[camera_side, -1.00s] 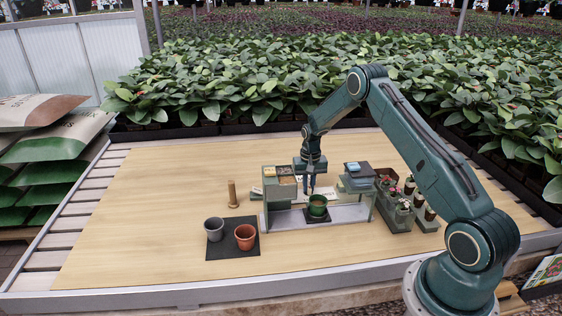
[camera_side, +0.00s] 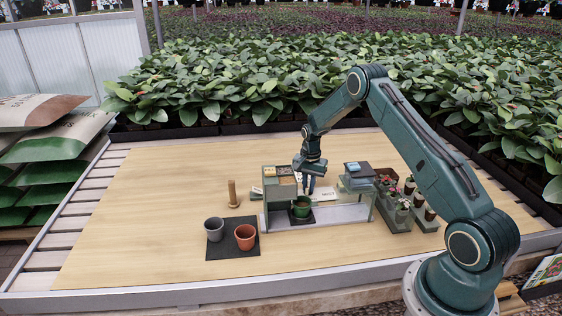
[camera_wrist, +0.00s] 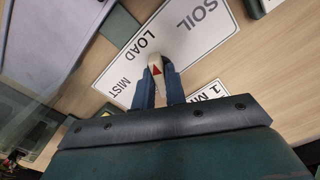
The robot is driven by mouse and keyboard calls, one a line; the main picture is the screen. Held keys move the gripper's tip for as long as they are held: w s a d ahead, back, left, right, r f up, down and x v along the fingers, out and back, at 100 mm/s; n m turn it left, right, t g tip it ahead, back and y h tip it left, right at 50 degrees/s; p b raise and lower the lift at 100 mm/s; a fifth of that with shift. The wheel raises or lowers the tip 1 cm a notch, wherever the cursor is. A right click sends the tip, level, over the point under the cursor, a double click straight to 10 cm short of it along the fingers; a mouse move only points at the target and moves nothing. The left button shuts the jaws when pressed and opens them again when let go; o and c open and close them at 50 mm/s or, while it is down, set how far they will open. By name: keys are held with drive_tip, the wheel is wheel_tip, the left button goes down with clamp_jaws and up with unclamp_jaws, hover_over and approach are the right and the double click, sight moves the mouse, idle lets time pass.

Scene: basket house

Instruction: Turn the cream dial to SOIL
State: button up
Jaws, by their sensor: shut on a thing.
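The cream dial (camera_wrist: 154,64) with a red triangle shows between the blue fingers of my gripper (camera_wrist: 157,76) in the wrist view. The gripper is shut on it. The triangle points roughly towards LOAD on the white label plate (camera_wrist: 195,55), which also reads SOIL and MIST. In the side view my gripper (camera_side: 308,188) reaches down behind the bench station, and its fingers hide the dial. The green pot (camera_side: 301,210) sits on a dark square on the grey track (camera_side: 345,214), near the left end, by the green hopper stand (camera_side: 280,184).
A grey pot (camera_side: 214,229) and a terracotta pot (camera_side: 245,237) stand on a black mat (camera_side: 233,252) at left. A wooden peg (camera_side: 232,194) stands behind. A blue-topped box (camera_side: 358,172) and a plant tray (camera_side: 403,218) stand at right. The left tabletop is clear.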

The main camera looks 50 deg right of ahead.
drive_tip(key=shift+m, duration=3)
drive_tip(key=o, duration=1.4)
drive_tip(key=shift+o, duration=0.2)
drive_tip(key=shift+r, duration=3.5)
drive_tip(key=shift+r, duration=0.1)
